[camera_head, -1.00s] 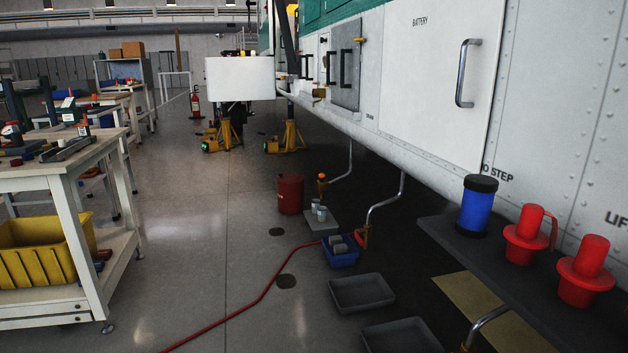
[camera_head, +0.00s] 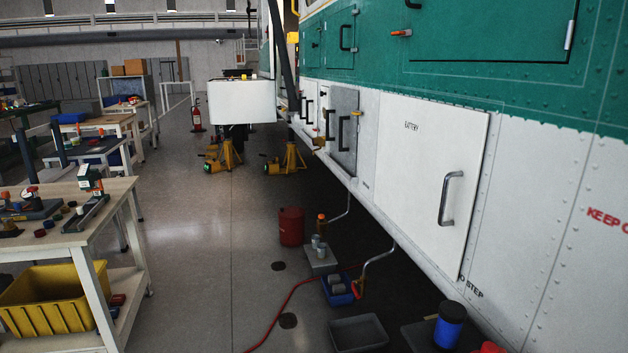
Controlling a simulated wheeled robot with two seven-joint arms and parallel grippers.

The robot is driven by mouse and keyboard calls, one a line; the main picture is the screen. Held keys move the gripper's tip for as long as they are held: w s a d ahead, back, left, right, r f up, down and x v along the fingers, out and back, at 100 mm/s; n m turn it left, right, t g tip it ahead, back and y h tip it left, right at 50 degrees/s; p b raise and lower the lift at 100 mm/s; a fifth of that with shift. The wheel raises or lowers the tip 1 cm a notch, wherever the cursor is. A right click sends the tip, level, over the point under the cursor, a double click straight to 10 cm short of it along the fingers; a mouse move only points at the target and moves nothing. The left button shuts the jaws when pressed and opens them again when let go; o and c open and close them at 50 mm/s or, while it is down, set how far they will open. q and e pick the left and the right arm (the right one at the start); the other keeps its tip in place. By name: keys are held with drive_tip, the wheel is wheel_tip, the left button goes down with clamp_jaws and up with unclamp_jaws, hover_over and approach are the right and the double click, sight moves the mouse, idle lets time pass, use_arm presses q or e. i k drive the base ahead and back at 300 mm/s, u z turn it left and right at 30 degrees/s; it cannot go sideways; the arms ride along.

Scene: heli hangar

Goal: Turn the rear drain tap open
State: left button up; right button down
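Bent metal drain pipes come down from under the helicopter's side. The far pipe (camera_head: 340,211) ends in a tap with an orange-red part (camera_head: 321,218), above a small grey stand. Which tap is the rear one, and whether either is open, I cannot tell at this size. Neither of my grippers is in view.
The helicopter's side (camera_head: 540,220) fills the right. A grey tray (camera_head: 358,333), red hose (camera_head: 290,300) and red drum (camera_head: 291,226) are on the floor. A blue canister (camera_head: 450,325) is at lower right. A workbench (camera_head: 75,213) stands left. The middle aisle is open floor.

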sight(358, 296)
drive_tip(key=u, duration=0.35)
drive_tip(key=i, duration=2.9)
drive_tip(key=z, duration=0.65)
